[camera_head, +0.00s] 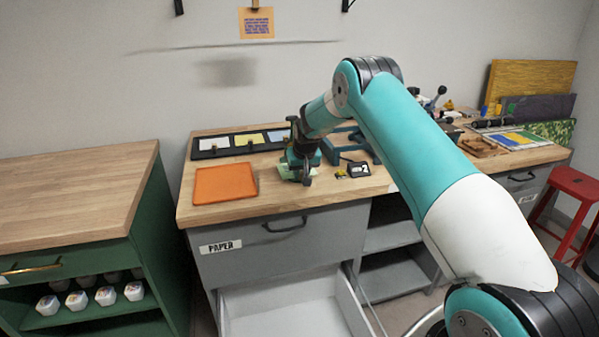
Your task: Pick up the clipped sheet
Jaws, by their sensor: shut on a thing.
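My gripper (301,178) is low over the wooden worktop, pointing down and shut on a pale green sheet (286,172). Only the sheet's edges show around the fingers; my gripper hides the rest, including any clip on it. I cannot tell whether the sheet touches the worktop. Behind, a black board (200,155) carries white, yellow and bluish sheets, with small clips at the front edges of the white and yellow ones.
An orange tray (225,184) lies left of my gripper, and a small dark labelled object (357,169) lies right. A teal frame (345,142) stands behind. Below, the white drawer (290,314) is open under the shut PAPER drawer (221,246).

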